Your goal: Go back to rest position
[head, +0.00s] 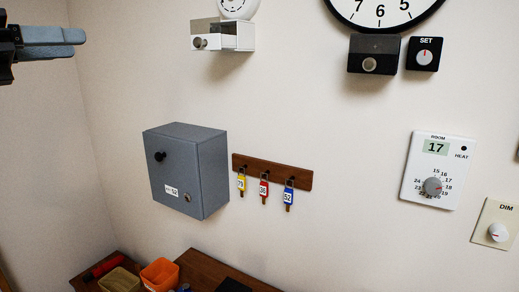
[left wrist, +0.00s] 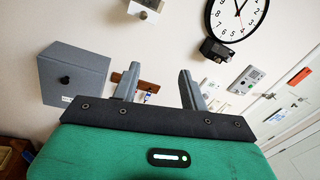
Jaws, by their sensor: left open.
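My left gripper (head: 52,42) shows at the top left of the head view, in the air near the left wall and apart from everything. In the left wrist view its two fingers (left wrist: 158,92) stand well apart with nothing between them. My right gripper does not show in either view. No object is held in what I can see.
A grey key cabinet (head: 173,172), shut, hangs on the wall beside a wooden rack (head: 305,180) with three tagged keys. A clock (head: 382,8), a thermostat (head: 438,170) and a dimmer (head: 495,225) are on the wall. An orange container (head: 160,274) stands low on a wooden surface.

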